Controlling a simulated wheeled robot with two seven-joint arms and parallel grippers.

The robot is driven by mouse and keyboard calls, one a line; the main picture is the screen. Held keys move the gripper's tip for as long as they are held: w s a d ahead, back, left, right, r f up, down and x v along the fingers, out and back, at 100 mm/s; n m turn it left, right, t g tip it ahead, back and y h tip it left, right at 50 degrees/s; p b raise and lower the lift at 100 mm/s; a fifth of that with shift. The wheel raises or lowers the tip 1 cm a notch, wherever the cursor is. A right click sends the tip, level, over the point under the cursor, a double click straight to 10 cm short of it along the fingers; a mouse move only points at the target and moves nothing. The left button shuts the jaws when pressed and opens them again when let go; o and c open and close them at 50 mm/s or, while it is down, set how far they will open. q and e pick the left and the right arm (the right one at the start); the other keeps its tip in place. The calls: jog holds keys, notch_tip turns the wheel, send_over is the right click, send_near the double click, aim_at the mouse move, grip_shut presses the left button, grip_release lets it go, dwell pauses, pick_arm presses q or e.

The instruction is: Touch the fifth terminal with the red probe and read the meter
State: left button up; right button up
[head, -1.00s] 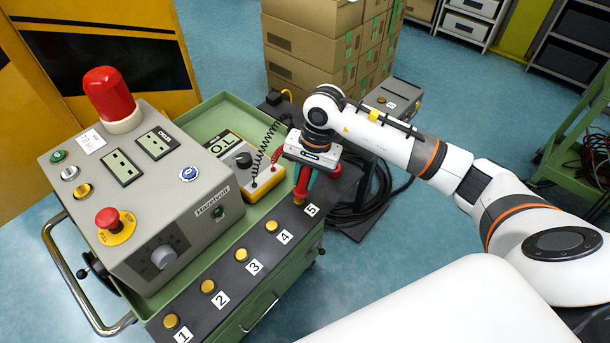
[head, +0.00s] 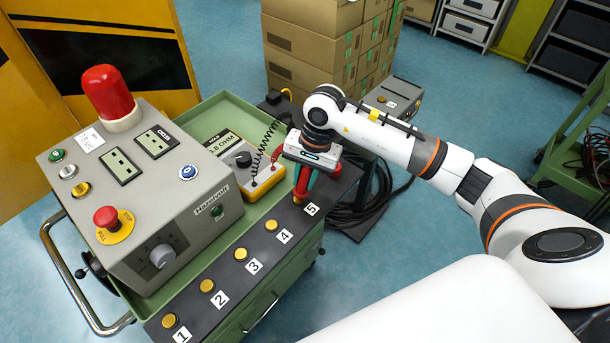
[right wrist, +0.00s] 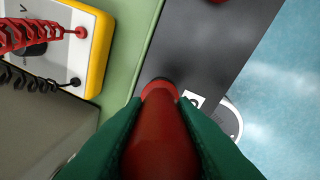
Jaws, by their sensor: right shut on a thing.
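The red probe (head: 301,183) is held in my right gripper (head: 307,180), whose green fingers are shut on it. Its tip points down at the fifth terminal (head: 298,199), beside label 5 (head: 311,209). In the right wrist view the probe (right wrist: 160,140) hides the terminal and its own tip's contact point. The yellow and white meter (head: 268,178) sits in the green tray, with red and black coiled leads; it also shows in the right wrist view (right wrist: 75,45). Its display (head: 222,144) reads about .8 OHM, with the leading digit unclear. My left gripper is not in view.
Several brass terminals line the dark strip (head: 235,268), labelled 1 to 5. A grey control box (head: 165,205) with a red lamp (head: 108,92) and red stop button (head: 106,216) stands left on the green cart. Cardboard boxes (head: 315,45) are stacked behind.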

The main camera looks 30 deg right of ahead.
aim_at(303, 168)
jog(key=shift+r+p, duration=1.2)
jog(key=shift+r, duration=1.3)
